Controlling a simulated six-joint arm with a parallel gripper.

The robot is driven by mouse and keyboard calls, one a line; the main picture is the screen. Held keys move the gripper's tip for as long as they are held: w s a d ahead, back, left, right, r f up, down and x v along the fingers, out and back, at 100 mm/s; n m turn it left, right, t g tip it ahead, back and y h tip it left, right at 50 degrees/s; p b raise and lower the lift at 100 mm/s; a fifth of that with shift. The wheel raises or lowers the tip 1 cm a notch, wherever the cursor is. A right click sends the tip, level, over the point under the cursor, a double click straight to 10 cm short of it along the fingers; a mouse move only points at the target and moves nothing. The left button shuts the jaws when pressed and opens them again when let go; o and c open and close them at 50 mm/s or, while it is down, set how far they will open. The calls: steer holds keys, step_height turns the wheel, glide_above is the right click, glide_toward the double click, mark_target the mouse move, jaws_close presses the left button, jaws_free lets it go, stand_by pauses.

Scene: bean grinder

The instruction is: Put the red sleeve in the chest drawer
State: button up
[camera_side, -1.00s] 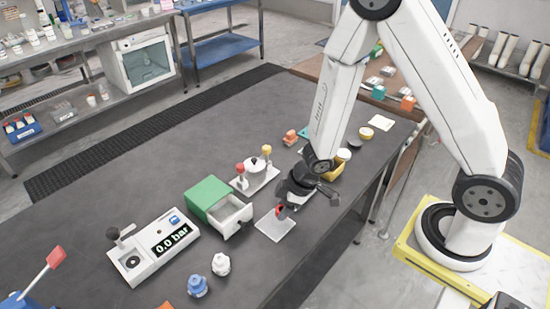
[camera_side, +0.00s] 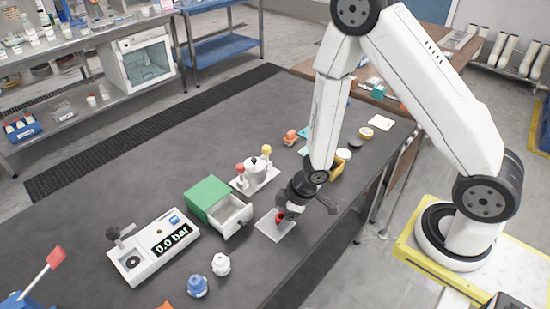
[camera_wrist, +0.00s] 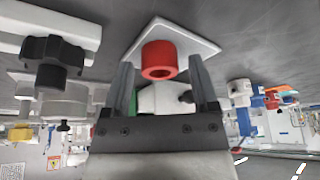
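The red sleeve (camera_side: 281,218) stands on a pale square plate (camera_side: 268,226) near the table's front edge. In the wrist view the red sleeve (camera_wrist: 160,60) shows its open end, with the plate (camera_wrist: 190,35) behind it. My gripper (camera_side: 284,208) is at the sleeve and partly hides it. In the wrist view my gripper (camera_wrist: 161,66) is open, one finger on each side of the sleeve, with gaps visible. The chest (camera_side: 207,195) has a green top, and its white drawer (camera_side: 238,211) is pulled out, dark knob facing front, left of my gripper.
A white base with red and yellow knobs (camera_side: 255,174) stands behind the plate. White (camera_side: 221,264) and blue (camera_side: 197,286) knobbed parts stand in front. Yellow and dark round pieces lie to the right.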

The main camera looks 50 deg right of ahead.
steer(key=shift+r, duration=0.15)
stand_by(0.3)
steer(key=v, duration=0.7)
steer(key=shift+r, duration=0.25)
steer(key=shift+s, duration=0.1)
steer(key=shift+r, duration=0.1)
stand_by(0.6)
